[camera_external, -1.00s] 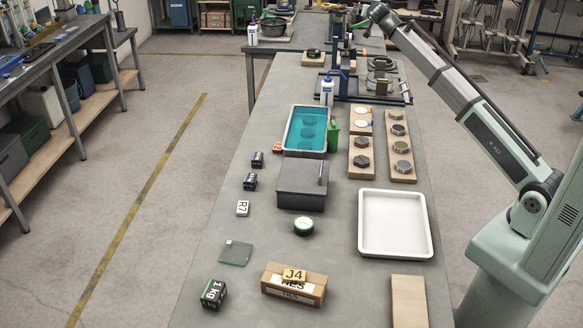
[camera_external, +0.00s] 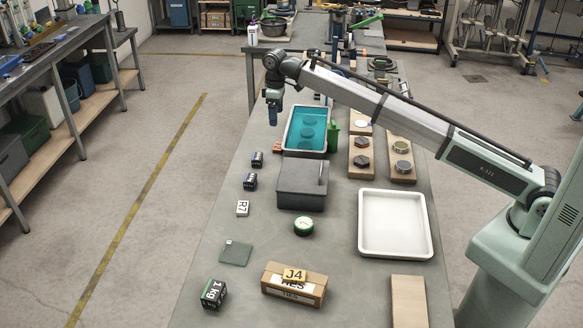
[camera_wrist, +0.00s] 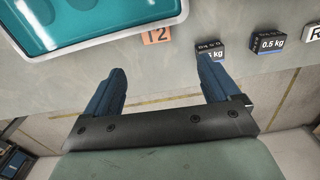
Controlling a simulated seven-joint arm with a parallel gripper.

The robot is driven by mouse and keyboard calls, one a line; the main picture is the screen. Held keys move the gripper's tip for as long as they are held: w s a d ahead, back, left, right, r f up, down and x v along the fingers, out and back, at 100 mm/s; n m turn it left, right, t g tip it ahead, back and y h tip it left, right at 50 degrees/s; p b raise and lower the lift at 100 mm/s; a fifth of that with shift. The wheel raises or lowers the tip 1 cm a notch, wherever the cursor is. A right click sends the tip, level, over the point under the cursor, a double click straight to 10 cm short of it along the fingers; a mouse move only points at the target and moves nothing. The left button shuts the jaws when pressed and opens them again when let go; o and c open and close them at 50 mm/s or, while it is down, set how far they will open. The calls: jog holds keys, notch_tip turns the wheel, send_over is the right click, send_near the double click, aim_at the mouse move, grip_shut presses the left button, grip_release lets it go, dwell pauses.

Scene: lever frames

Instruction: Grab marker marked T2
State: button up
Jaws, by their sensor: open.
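The T2 marker (camera_wrist: 157,36) is a small orange block with dark lettering, lying on the bench beside the blue-filled tray. In the external view, a small reddish-orange block (camera_external: 277,147) sits at the tray's left near corner; its letters are too small to read there. My gripper (camera_external: 273,119) points down above the bench, left of the tray's far part, apart from the marker. In the wrist view my gripper (camera_wrist: 160,65) has its two blue fingers spread with nothing between them. The marker shows just beyond the fingertips, between them sideways.
The tray of blue-green liquid (camera_wrist: 166,22) is close to the marker. A dark 0.5 kg weight (camera_wrist: 210,48) is right beside it, partly behind a finger; another 0.5 kg weight (camera_wrist: 268,46) lies farther right. A grey box (camera_external: 301,184) stands nearer the camera.

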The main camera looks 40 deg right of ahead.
send_over(277, 146)
jog(key=f, duration=0.8)
jog(key=shift+s+a+f, duration=0.1)
jog(key=shift+s+f, duration=0.05)
jog(key=shift+s, duration=0.05)
jog(key=shift+w+d+f, duration=0.1)
jog(key=shift+w+f, duration=0.05)
jog(key=shift+f, duration=1.2)
jog(key=shift+w+d+f, duration=0.1)
jog(key=shift+f, duration=1.2)
jog(key=shift+c, duration=0.3)
jog(key=c, duration=1.1)
